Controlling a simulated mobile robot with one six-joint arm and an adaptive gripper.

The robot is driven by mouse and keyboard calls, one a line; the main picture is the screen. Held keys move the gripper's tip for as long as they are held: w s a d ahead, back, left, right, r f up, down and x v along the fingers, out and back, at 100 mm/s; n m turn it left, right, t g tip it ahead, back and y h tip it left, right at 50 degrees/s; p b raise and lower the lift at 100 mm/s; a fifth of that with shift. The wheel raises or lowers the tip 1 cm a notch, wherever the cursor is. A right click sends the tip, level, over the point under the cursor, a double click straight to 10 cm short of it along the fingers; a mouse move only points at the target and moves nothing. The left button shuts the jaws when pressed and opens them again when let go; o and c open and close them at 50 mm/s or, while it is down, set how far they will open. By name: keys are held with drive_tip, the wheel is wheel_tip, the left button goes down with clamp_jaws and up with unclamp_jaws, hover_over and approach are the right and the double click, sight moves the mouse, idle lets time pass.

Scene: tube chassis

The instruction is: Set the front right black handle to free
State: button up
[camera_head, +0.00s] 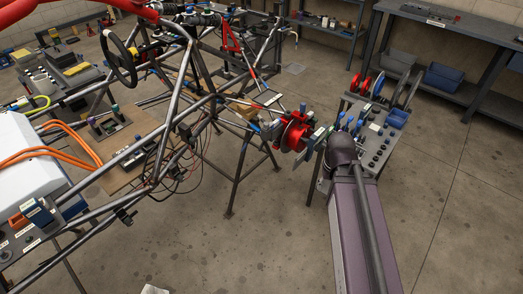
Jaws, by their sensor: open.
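The tube chassis (180,90) stands on stands at the left and middle. A small black part (125,215) sits on its lower front tube, and another black part (184,132) sits on a tube near the middle. I cannot tell which of these, if either, is the front right black handle, nor how it is set. At the front right corner of the chassis is a red disc (294,134) with small parts around it. My arm reaches up from the bottom right, and its dark joint ends close to the disc. My gripper cannot be made out beyond that joint.
A cart (377,158) with discs and small parts stands just behind my arm. A white box (38,150) with orange cables is at the left. The floor is clear at bottom middle and right.

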drive_tip(key=w+a+f+n+t+y+b, duration=0.1)
drive_tip(key=w+a+f+b, duration=0.1)
drive_tip(key=f+b, duration=1.3)
drive_tip(key=w+a+f+y+b, duration=0.1)
drive_tip(key=w+f+b, duration=0.1)
drive_tip(key=f+b, duration=1.3)
drive_tip(key=w+a+f+n+t+y+b, duration=0.1)
drive_tip(key=w+a+f+b, duration=0.1)
drive_tip(key=f+b, duration=1.3)
drive_tip(key=w+a+r+n+t+y+b, duration=0.35)
drive_tip(key=w+a+y, duration=0.35)
drive_tip(key=w+a, duration=0.25)
drive_tip(key=w+r+m+t+y, duration=0.1)
drive_tip(key=w+r+t+y, duration=0.2)
drive_tip(key=w+r, duration=0.3)
drive_tip(key=w+r+m+t+y, duration=0.2)
drive_tip(key=w+r+t, duration=0.4)
drive_tip(key=r, duration=0.4)
drive_tip(key=shift+r+y, duration=0.25)
drive_tip(key=shift+y, duration=0.35)
drive_tip(key=shift+w, duration=0.1)
